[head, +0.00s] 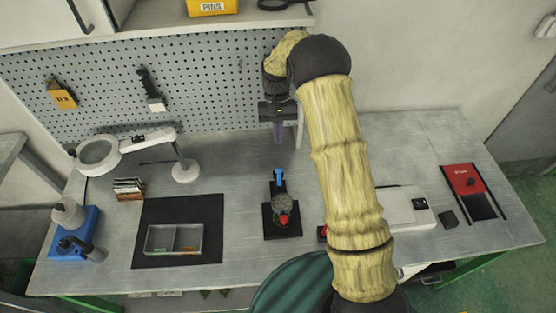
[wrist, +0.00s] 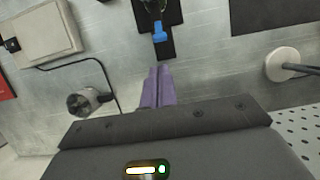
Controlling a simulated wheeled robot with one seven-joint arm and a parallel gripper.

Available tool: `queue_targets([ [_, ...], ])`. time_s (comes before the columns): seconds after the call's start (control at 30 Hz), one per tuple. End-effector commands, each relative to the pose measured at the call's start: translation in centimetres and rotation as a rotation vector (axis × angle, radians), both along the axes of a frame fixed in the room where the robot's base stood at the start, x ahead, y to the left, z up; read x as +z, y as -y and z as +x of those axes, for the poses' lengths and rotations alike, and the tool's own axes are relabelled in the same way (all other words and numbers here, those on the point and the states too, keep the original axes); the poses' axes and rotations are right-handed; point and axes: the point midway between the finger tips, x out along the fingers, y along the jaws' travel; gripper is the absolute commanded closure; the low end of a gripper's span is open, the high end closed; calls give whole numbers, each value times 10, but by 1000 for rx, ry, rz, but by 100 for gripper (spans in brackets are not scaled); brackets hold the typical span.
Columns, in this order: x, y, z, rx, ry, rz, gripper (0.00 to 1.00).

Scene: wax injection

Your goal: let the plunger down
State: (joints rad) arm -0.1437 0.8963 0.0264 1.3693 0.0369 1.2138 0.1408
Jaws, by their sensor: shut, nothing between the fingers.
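My gripper (head: 278,134) hangs above the back of the bench, its purple fingers together and empty. The fingers also show in the wrist view (wrist: 157,86), pointing towards a small black stand. The black stand (head: 268,224) is on the bench in front of and below my gripper. I cannot tell which part is the plunger.
A dark mat (head: 150,215) with a grey tray (head: 148,240) lies left of the stand. A lamp (head: 186,172) stands behind it. A white box (head: 400,207) is at right, partly behind my arm. A grey cylinder (wrist: 84,102) stands near the cable. Pegboard (head: 220,80) backs the bench.

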Motion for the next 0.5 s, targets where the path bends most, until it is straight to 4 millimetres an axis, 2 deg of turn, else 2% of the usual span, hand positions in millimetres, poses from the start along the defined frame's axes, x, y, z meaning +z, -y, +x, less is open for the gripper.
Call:
queue_targets([
  [0.5,-7,-4,3,0,-21,-2,100],
])
